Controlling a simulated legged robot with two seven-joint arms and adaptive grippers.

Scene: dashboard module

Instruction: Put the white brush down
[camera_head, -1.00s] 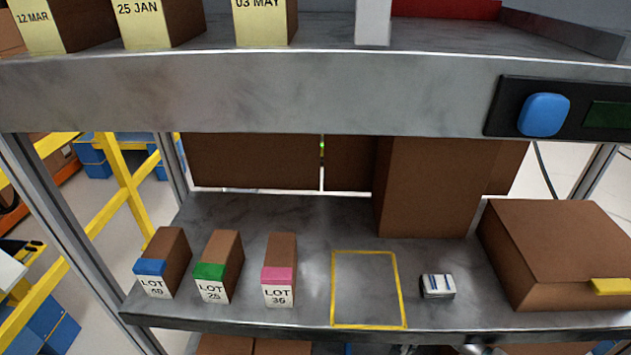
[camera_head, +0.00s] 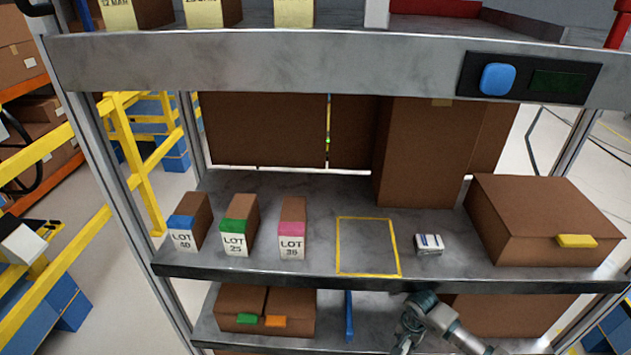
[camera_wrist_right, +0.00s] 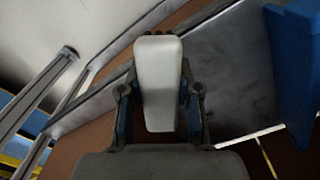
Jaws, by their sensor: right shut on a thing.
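The white brush (camera_wrist_right: 158,82) shows in the right wrist view as a smooth, pale, elongated piece standing between the fingers of my right gripper (camera_wrist_right: 160,100). The gripper is shut on it. In the head view my right gripper (camera_head: 404,346) is at the bottom edge, in front of the lower shelf and below the front edge of the middle shelf (camera_head: 320,268). A yellow outlined rectangle (camera_head: 368,247) on the middle shelf is empty. My left gripper is not in view.
Lot boxes with blue, green and pink labels (camera_head: 291,228) stand left of the outline. A blue upright piece (camera_head: 349,318) stands on the lower shelf.

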